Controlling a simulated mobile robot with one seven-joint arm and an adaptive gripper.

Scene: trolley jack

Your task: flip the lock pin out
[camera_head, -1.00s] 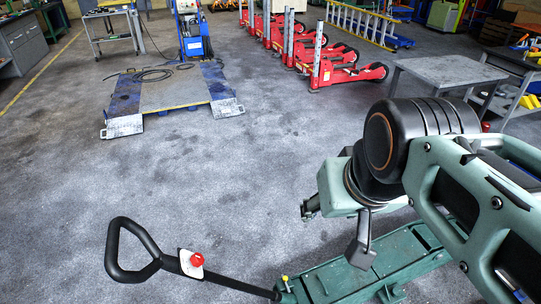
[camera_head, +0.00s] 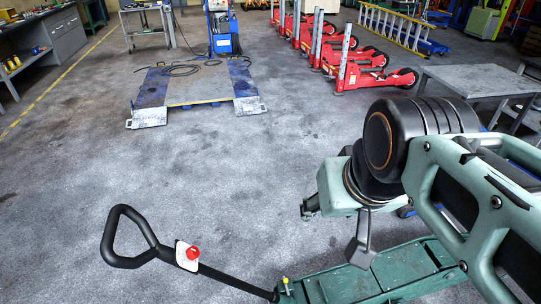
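A green trolley jack (camera_head: 345,288) lies on the floor at the lower edge of the camera_head view. Its black handle (camera_head: 118,240) reaches out to the left and ends in a loop grip. A white plate with a red knob (camera_head: 193,253) sits on the handle shaft. A small yellow-tipped pin (camera_head: 286,282) stands where the handle meets the jack; I cannot tell for sure which part is the lock pin. My arm comes in from the right above the jack. A small dark part that seems to be my gripper (camera_head: 309,207) shows left of the wrist, apart from handle and pin. Its fingers are mostly hidden.
A low ramp platform (camera_head: 197,92) stands at the back left. Several red jacks (camera_head: 375,77) line the back right. A grey table (camera_head: 482,78) is at the right, and a workbench (camera_head: 50,38) at the far left. The middle floor is clear.

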